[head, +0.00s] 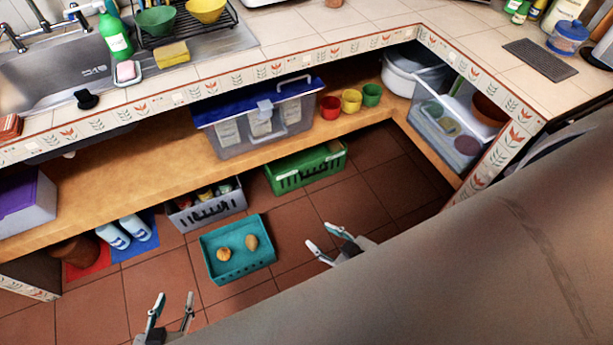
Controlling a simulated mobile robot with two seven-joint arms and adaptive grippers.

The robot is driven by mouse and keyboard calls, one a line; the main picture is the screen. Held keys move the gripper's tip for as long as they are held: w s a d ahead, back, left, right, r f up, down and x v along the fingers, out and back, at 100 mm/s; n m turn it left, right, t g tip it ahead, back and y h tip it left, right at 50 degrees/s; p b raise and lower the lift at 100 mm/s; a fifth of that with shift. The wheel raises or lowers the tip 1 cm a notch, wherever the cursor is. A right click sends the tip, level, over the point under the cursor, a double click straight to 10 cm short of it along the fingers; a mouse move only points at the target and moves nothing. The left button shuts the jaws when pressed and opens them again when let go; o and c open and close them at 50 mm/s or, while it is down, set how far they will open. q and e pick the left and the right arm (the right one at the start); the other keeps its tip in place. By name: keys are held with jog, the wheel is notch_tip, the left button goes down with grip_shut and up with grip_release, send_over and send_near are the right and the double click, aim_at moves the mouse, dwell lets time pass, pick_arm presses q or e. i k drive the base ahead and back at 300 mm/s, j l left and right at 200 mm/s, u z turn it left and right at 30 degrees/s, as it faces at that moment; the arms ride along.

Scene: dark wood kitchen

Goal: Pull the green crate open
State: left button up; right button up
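The green crate (288,183) stands on the tiled floor at the front edge of the low wooden shelf, partly under it. Its front wall with slots faces out and its inside shows only in part. My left gripper (174,308) is open and empty at the bottom left, well in front of the crates. My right gripper (330,240) is open and empty over the floor, in front and to the right of the green crate, apart from it.
A teal crate (232,271) with two round items stands on the floor between my grippers and the shelf. A grey crate (207,210) stands left of the green one. A blue-lidded clear box (262,117) sits on the shelf above. The floor right of the green crate is clear.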

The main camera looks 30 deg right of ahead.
aim_at(285, 174)
jog(key=z, duration=0.55)
jog(key=i+l+z, duration=0.15)
jog(key=z, duration=0.2)
jog(key=i+l+z, duration=0.1)
jog(key=z, duration=0.3)
jog(key=i+z, duration=0.35)
jog(key=i, duration=0.25)
